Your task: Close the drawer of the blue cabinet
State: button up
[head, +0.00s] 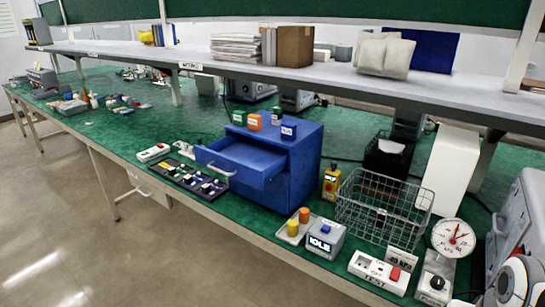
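The blue cabinet (293,178) stands on the green bench top near the middle of the head view. Its top drawer (258,177) is pulled out toward the front left, with its inside showing and looking empty. A pale handle (214,170) is on the drawer's front. Several small green, orange and blue boxes stand on top of the cabinet. My gripper is not in view, and nothing touches the drawer.
A dark panel with knobs (190,177) lies below and left of the drawer. A yellow bottle (331,182) and a wire basket (384,207) stand right of the cabinet. A tray (296,228) and an IDLE box (324,238) sit in front. A shelf (300,75) runs above.

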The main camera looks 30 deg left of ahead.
aim_at(252, 162)
jog(key=u, duration=5.7)
jog(key=i, duration=0.1)
jog(key=z, duration=1.8)
jog(key=k, duration=0.85)
jog(key=z, duration=1.8)
jog(key=i, duration=0.5)
jog(key=u, duration=0.05)
